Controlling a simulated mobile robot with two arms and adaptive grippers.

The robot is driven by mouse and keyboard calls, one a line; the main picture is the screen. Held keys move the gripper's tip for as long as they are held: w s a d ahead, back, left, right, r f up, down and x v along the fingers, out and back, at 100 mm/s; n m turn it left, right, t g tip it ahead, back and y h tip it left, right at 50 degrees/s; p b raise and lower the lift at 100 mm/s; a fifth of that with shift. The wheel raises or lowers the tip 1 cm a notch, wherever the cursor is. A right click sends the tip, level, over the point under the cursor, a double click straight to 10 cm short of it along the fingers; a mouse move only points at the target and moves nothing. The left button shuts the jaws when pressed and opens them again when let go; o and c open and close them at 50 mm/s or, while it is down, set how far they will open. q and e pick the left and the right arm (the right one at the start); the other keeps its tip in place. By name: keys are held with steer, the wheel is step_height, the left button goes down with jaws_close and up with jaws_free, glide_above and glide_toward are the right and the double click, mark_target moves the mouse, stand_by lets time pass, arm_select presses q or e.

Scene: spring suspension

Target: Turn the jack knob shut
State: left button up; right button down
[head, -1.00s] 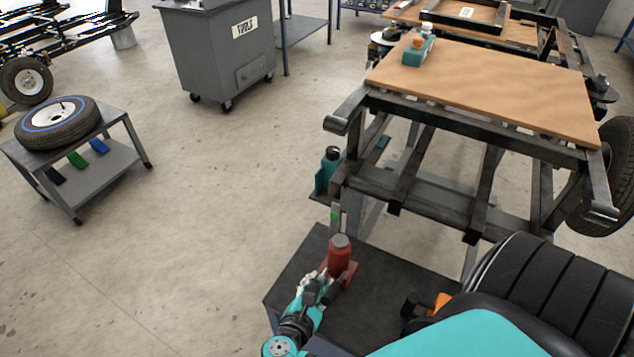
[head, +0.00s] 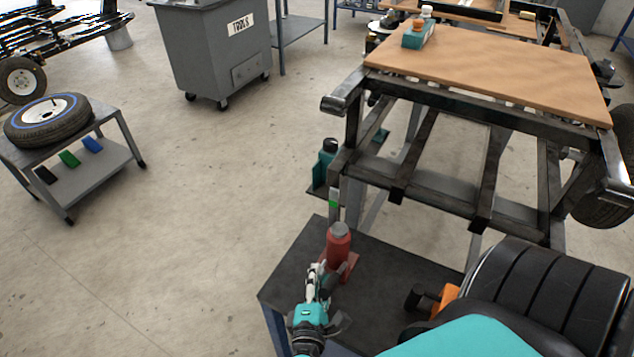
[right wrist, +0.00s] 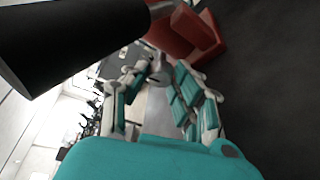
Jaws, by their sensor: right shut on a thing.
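The red jack (head: 338,247) with a grey top stands upright on a dark bench top. My right gripper (head: 318,274) is at its near left side, low down by its base. In the right wrist view the jack's red base (right wrist: 190,35) and body show at the top. The right gripper's fingers (right wrist: 160,72) close there on a small grey knob (right wrist: 158,70) beside the red base. The fingers partly hide the knob, so its turn angle cannot be read. My left gripper is not in view.
A teal jack (head: 326,165) is on a small shelf at the frame's left. A low table (head: 110,150) holds a tyre.

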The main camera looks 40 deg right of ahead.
steer(key=shift+m+b, duration=0.3)
stand_by(0.4)
steer(key=c, duration=1.1)
jaws_free()
steer(key=shift+o, duration=0.2)
steer(key=shift+f, duration=0.1)
